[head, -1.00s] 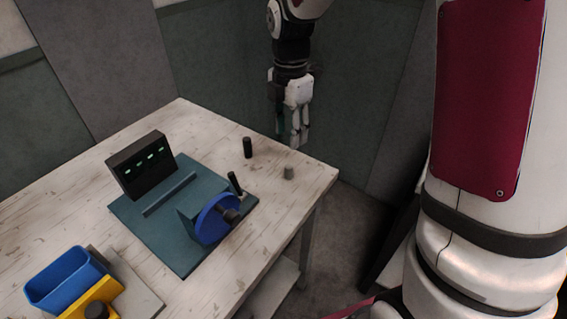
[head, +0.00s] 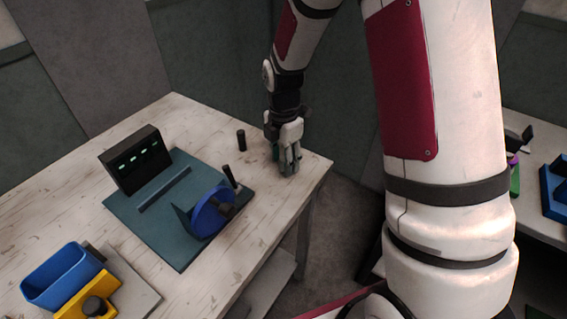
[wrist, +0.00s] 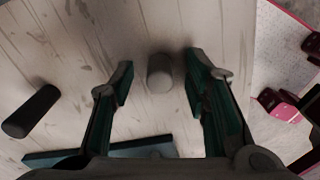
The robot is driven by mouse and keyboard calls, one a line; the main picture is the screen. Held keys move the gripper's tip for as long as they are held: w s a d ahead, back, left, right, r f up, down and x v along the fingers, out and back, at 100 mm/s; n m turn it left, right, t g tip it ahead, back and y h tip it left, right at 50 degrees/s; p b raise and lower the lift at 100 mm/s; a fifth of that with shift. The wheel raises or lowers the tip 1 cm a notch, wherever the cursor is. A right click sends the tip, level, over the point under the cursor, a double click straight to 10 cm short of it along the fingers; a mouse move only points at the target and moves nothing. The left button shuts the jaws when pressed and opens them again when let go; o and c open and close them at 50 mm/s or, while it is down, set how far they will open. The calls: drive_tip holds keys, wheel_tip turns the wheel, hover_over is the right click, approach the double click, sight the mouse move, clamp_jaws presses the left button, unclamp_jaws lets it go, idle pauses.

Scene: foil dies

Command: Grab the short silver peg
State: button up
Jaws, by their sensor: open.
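The short silver peg (wrist: 160,73) stands on the pale wooden table, seen from above in the wrist view. It lies between and slightly beyond my open fingers, with a gap on each side. My gripper (wrist: 158,88) is open and empty, pointing down at it. In the head view my gripper (head: 288,170) is over the table's right corner, and it hides the silver peg there. A taller black peg (head: 241,140) stands to its left; it also shows at the left of the wrist view (wrist: 31,111).
A teal fixture plate (head: 165,240) carries a black display box (head: 135,160), a blue wheel (head: 212,212) and a dark upright handle (head: 229,176). A blue bin (head: 60,277) and a yellow block (head: 85,300) are at the front left. The table's right edge is close to my gripper.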

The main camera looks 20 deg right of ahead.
clamp_jaws()
drive_tip(key=shift+r, duration=0.1)
